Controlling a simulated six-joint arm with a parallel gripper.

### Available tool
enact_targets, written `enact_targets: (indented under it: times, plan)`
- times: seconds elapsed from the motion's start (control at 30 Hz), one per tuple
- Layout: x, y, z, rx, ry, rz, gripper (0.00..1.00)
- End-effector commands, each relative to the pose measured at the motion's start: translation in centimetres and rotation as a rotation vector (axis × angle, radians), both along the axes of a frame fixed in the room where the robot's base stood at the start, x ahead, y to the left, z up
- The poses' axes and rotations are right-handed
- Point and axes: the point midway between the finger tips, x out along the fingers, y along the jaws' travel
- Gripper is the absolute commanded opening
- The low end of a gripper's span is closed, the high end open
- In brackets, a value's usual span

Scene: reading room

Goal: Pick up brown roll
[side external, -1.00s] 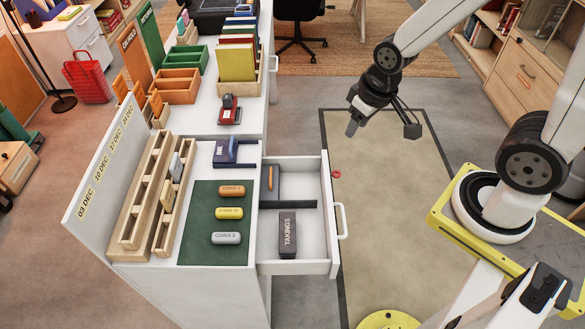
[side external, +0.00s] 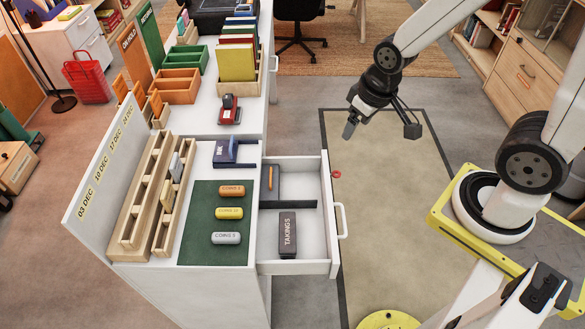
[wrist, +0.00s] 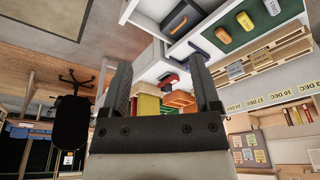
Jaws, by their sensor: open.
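The brown roll (side external: 231,191), an orange-brown labelled coin roll, lies on a green mat (side external: 200,225) on the white counter. It is the farthest of three rolls in the side view, with a yellow roll (side external: 229,213) and a grey roll (side external: 226,238) nearer. It also shows in the wrist view, as an orange roll (wrist: 222,34) at upper right. My gripper (side external: 352,126) is in the air to the right of the counter, well apart from the roll. In the wrist view its two fingers (wrist: 160,65) are spread with nothing held between them.
A wooden rack (side external: 140,205) stands left of the mat. A blue item (side external: 226,152) and red stamp (side external: 230,112) stand behind.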

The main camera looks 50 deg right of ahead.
Motion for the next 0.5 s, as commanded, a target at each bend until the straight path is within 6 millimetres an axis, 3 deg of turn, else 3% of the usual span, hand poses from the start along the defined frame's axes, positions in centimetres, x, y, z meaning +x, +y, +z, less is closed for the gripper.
enact_targets:
  times: [0.27, 0.5]
  plan:
    - [0.8, 0.4, -0.2, 0.026, 0.001, -0.059, 0.79]
    - [4.2, 2.2, -1.3, 0.139, 0.013, -0.33, 0.79]
